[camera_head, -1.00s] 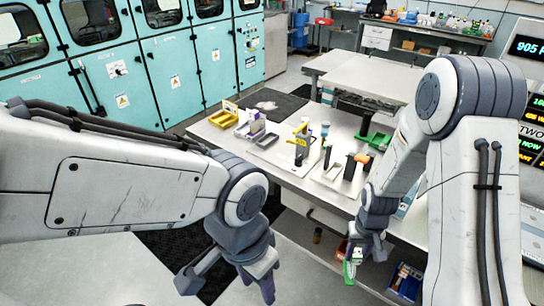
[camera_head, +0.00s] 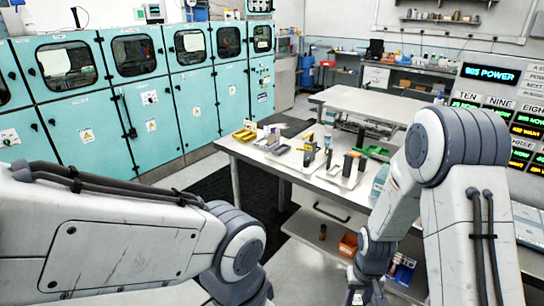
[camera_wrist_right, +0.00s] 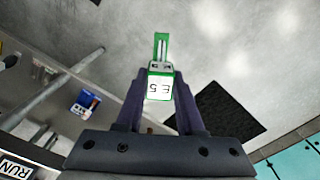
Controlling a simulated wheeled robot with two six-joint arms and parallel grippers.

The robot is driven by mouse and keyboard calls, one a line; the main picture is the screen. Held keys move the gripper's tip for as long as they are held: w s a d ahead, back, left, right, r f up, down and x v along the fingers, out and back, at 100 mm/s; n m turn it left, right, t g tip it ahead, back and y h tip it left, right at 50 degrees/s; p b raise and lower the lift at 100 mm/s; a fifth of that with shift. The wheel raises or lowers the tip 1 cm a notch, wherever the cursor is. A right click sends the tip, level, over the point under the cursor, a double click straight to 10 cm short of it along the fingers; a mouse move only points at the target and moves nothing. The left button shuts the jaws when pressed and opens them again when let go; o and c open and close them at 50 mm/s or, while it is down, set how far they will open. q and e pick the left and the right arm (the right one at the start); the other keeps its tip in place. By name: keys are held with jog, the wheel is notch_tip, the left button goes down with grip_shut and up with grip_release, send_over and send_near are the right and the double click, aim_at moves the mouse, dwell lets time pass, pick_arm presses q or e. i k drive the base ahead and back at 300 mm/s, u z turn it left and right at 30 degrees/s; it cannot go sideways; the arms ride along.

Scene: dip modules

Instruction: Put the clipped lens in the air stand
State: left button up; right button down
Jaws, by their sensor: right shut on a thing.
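A white block with dark characters in a green clip-like frame (camera_wrist_right: 160,82) is between the fingers of my right gripper (camera_wrist_right: 160,92). The gripper is shut on it, and the green end points away from the fingers. In the head view my right gripper (camera_head: 367,296) hangs at the bottom edge, below and in front of the table, partly cut off. Small dark upright stands (camera_head: 347,163) are on the table; I cannot tell which is the air stand. My left gripper is below the head view; only its arm shows.
A dark mat (camera_wrist_right: 213,112) lies on the floor.

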aim_at(301, 145)
jog(key=u, duration=0.75)
jog(key=i, duration=0.7)
jog(key=u, duration=0.85)
jog(key=i, duration=1.65)
jog(key=z, duration=0.8)
